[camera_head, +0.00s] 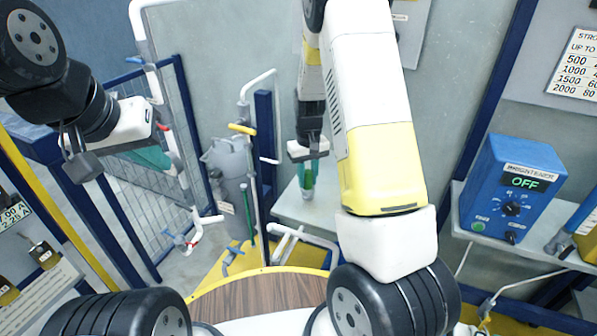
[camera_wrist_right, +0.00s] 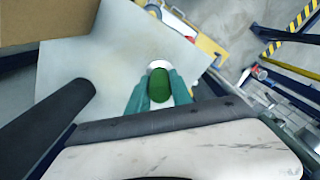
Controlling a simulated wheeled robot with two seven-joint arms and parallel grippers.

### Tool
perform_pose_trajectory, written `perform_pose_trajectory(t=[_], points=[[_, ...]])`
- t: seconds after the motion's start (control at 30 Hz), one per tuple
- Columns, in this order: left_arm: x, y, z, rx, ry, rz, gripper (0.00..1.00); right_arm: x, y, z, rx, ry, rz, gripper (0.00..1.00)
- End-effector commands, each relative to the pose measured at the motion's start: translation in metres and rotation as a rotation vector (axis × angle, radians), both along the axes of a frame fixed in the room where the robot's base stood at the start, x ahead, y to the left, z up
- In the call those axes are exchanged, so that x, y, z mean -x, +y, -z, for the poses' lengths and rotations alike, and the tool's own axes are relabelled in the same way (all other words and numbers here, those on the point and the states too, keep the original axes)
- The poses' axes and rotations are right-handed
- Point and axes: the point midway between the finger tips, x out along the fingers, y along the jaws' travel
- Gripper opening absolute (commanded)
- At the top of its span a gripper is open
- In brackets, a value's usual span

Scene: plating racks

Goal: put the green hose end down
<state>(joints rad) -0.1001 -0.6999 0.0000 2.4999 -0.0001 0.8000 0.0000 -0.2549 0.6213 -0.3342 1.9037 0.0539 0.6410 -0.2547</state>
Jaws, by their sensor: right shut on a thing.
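The green hose end (camera_wrist_right: 159,86) sits between the two teal fingers of my right gripper (camera_wrist_right: 159,94) in the right wrist view, with a white round part just beyond it. In the head view my right gripper (camera_head: 309,172) points down, shut on the hose end, above a pale grey surface (camera_head: 288,208). Whether the hose end touches that surface is unclear. My left gripper (camera_head: 152,157) is at the left in front of the pipes, its teal fingers seen from the side; their gap is hidden.
A white pipe with a yellow handle (camera_head: 242,129) stands left of my right gripper, beside a grey tank (camera_head: 228,165). A blue box reading OFF (camera_head: 513,190) is on a right-hand shelf. A round wooden top (camera_head: 255,296) lies in front. The grey surface looks mostly bare.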

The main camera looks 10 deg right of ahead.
Motion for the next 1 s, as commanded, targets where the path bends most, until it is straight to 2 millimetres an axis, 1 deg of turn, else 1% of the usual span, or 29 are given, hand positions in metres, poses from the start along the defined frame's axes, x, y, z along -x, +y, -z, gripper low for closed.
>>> perform_pose_trajectory(t=[0.13,0.3,0.67,0.7,0.77,0.8,1.0], points=[[0.000,0.000,0.000,0.000,0.000,0.000,0.00,-0.001,-0.001,0.011,0.000,0.002,0.000,0.00],[0.000,0.000,0.000,0.000,0.000,0.000,0.00,0.000,-0.001,0.034,0.000,0.002,0.000,0.00],[0.000,0.000,0.000,0.000,0.000,0.000,0.00,-0.001,-0.001,0.038,0.000,-0.001,0.000,0.00],[0.000,0.000,0.000,0.000,0.000,0.000,0.00,-0.001,0.000,0.039,0.000,-0.001,0.000,0.28],[0.000,0.000,0.000,0.000,0.000,0.000,0.00,-0.001,0.000,0.038,0.000,-0.001,0.000,0.40],[0.000,0.000,0.000,0.000,0.000,0.000,0.00,-0.001,0.000,0.038,0.000,-0.001,0.000,0.48],[0.000,0.000,0.000,0.000,0.000,0.000,0.00,-0.001,0.000,0.038,0.000,-0.001,0.000,0.48]])
